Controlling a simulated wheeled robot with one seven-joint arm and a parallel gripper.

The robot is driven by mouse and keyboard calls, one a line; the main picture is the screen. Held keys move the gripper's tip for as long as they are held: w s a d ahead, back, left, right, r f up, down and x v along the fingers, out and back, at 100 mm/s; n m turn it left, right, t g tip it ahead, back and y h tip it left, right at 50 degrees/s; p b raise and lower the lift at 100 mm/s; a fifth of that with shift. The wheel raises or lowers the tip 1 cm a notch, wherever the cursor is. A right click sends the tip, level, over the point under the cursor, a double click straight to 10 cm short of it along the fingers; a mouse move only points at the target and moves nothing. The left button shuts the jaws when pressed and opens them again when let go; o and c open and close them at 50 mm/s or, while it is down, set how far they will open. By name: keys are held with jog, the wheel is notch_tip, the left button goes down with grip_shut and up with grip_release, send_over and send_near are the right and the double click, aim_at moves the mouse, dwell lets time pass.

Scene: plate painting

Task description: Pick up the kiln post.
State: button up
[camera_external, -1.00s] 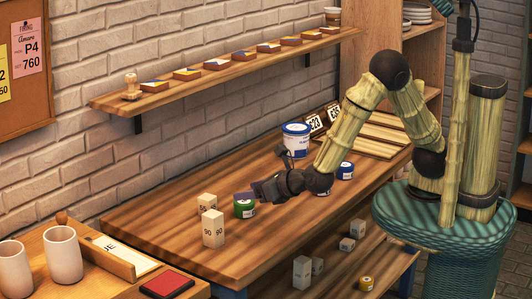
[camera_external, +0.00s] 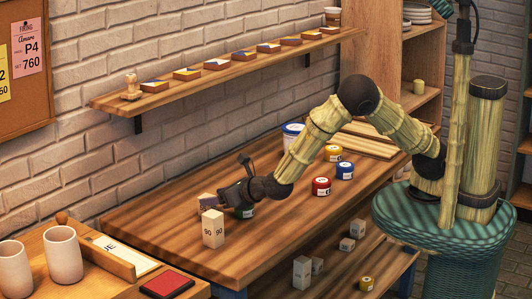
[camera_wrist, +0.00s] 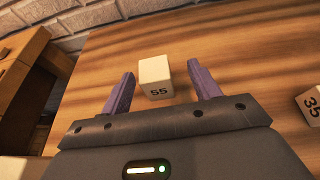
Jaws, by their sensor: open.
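A pale kiln post marked 55 (camera_wrist: 155,78) stands on the wooden table in the wrist view. It lies between and slightly beyond the purple fingertips of my gripper (camera_wrist: 160,69), with gaps on both sides. My gripper is open and empty. In the external view my gripper (camera_external: 208,199) is low over the table's left part and mostly hides this post. A taller post marked 90 (camera_external: 213,229) stands just in front of it. Another post marked 35 (camera_wrist: 311,102) is cut off at the right edge of the wrist view.
A green jar (camera_external: 245,212) is partly hidden under my wrist. Red (camera_external: 321,187), blue (camera_external: 344,171) and yellow (camera_external: 333,153) jars stand to the right. A white bucket (camera_external: 293,135) is behind my arm. The table's front middle is clear. A wall shelf (camera_external: 230,72) runs above.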

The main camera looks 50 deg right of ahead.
jog(key=shift+w, duration=0.1)
jog(key=x, duration=0.5)
jog(key=shift+a+f, duration=0.1)
jog(key=shift+a, duration=0.3)
jog(key=c, duration=1.2)
